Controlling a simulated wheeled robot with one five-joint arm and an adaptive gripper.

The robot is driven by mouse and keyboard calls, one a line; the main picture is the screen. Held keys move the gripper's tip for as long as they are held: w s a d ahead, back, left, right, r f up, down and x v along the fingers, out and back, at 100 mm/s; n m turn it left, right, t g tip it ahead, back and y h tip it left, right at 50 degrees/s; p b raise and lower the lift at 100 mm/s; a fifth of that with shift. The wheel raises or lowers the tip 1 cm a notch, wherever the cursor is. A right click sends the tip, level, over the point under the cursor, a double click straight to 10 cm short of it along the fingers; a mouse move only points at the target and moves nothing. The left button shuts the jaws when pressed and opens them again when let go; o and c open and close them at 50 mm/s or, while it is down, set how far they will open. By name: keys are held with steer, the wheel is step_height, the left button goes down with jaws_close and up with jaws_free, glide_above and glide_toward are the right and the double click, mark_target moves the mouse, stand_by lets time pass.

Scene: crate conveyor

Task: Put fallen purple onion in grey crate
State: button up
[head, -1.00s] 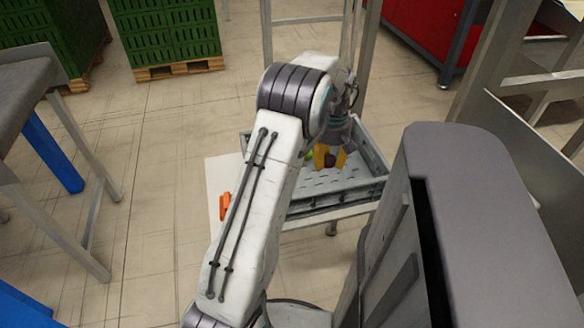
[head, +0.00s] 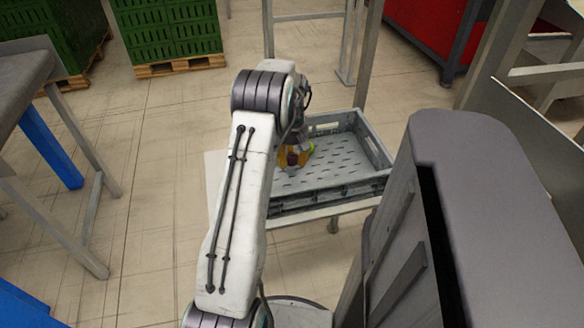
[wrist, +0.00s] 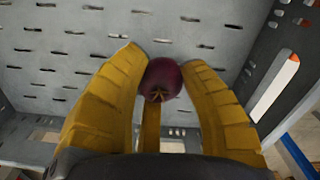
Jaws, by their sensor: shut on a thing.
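The purple onion (wrist: 163,80) is held between the yellow fingers of my gripper (wrist: 168,68) in the wrist view, with the crate floor behind it. In the head view the onion (head: 292,158) shows as a dark spot at the fingers (head: 290,166). The grey crate (head: 372,143) stands on a light table, its slotted floor mostly bare. My gripper is over the crate's left part. My arm hides the crate's left side. I cannot tell how far the onion is above the floor.
A grey metal post (head: 369,55) rises behind the crate. Green crates (head: 170,30) on a pallet stand at the back left.

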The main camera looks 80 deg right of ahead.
mark_target(292, 173)
steer(key=shift+f+b, duration=0.4)
steer(key=shift+f, duration=1.4)
steer(key=shift+f, duration=0.2)
steer(key=o, duration=1)
steer(key=shift+r, duration=0.1)
step_height(292, 173, up, 12)
steer(key=p, duration=0.3)
steer(key=shift+d+r, duration=0.1)
steer(key=shift+r, duration=0.05)
